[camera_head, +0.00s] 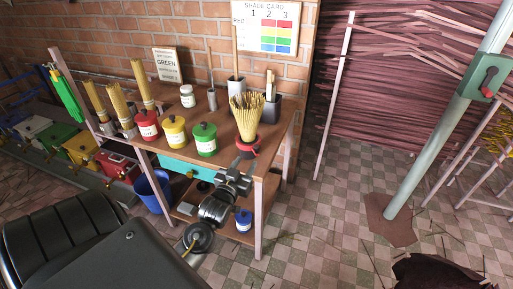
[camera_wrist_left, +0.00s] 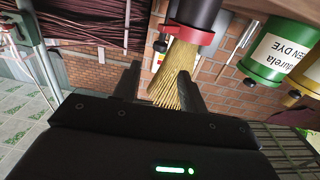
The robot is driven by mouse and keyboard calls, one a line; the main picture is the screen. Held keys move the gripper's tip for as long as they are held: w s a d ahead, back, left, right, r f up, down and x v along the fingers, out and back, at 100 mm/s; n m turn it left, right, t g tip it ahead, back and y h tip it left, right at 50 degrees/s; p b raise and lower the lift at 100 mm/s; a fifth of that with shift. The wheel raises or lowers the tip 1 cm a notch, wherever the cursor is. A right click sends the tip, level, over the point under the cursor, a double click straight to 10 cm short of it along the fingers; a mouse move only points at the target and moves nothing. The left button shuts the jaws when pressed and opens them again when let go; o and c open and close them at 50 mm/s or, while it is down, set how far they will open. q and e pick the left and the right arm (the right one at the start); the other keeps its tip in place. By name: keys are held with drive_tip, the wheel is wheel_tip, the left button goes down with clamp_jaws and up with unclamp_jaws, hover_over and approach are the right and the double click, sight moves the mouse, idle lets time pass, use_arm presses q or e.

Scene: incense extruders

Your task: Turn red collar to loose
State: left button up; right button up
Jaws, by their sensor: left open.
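The red collar (camera_head: 247,149) is a ring on a dark base at the front right of the wooden table, with a bundle of tan incense sticks (camera_head: 247,112) rising from it. In the left wrist view, which looks upside down, the collar (camera_wrist_left: 190,38) has a small side tab and sits on a black cylinder. My left gripper (camera_head: 237,168) is just in front of and slightly below the collar. Its fingers (camera_wrist_left: 160,78) are apart with nothing clamped, and the sticks show between and beyond them. Whether a finger touches the collar is unclear. My right gripper is not visible.
Green (camera_head: 205,139), yellow (camera_head: 174,131) and red (camera_head: 147,125) dye jars stand left of the collar. Dark holders (camera_head: 271,108) stand behind it. A pale pole (camera_head: 436,130) stands at the right. The checkered floor right of the table is mostly open.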

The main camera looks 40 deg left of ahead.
sight(255, 149)
use_arm(q)
drive_tip(key=p+x, duration=0.1)
drive_tip(key=x, duration=0.9)
drive_tip(key=shift+w+a, duration=0.1)
drive_tip(key=shift+w, duration=0.25)
drive_tip(key=shift+c, duration=0.3)
clamp_jaws()
